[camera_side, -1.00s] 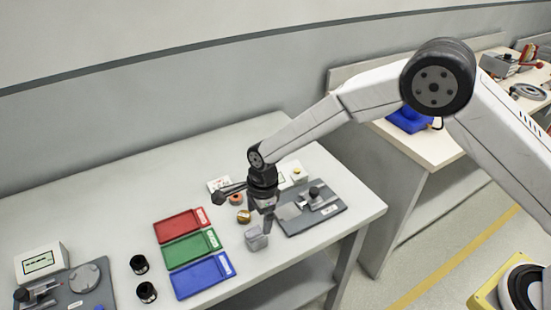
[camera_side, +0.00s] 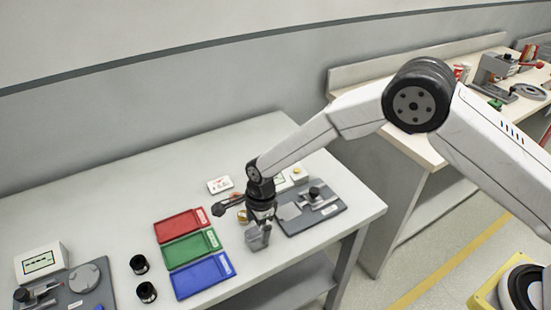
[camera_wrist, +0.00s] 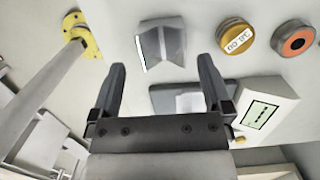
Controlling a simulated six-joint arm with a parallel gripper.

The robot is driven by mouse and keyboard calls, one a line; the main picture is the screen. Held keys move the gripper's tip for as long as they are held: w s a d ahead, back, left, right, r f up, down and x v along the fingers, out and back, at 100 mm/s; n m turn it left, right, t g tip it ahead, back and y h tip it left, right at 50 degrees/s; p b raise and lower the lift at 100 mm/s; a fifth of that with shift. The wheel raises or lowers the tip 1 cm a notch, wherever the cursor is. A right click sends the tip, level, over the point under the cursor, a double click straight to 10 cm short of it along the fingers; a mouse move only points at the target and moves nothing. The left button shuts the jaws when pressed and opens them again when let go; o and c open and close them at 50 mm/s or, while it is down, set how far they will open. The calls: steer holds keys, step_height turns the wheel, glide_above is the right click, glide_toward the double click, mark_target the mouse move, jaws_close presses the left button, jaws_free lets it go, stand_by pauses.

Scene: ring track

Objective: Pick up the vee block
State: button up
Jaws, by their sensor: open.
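The vee block (camera_side: 254,243) is a small grey block on the light grey table, to the right of the coloured trays in the side view. In the wrist view the vee block (camera_wrist: 162,42) shows its folded grey faces and a white edge, just beyond my fingertips and between their lines. My gripper (camera_side: 265,234) points down close to the block in the side view and partly covers it. In the wrist view my gripper (camera_wrist: 161,68) has its two dark fingers apart with nothing held. Whether a finger touches the block cannot be told.
A brass labelled cylinder (camera_wrist: 235,37) and an orange ring (camera_wrist: 296,38) stand right of the block. A white display box (camera_wrist: 262,106) is near my right finger. A grey fixture plate (camera_side: 325,213) lies right of my gripper. Red, green and blue (camera_side: 203,278) trays lie left.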

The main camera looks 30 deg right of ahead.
mark_target(255, 238)
steer(key=shift+w+a+f, duration=0.1)
steer(key=shift+a+f, duration=0.05)
steer(key=shift+f, duration=0.85)
steer(key=shift+w+a+f, duration=0.1)
steer(key=shift+f, duration=0.9)
steer(key=shift+r, duration=0.1)
jaws_close()
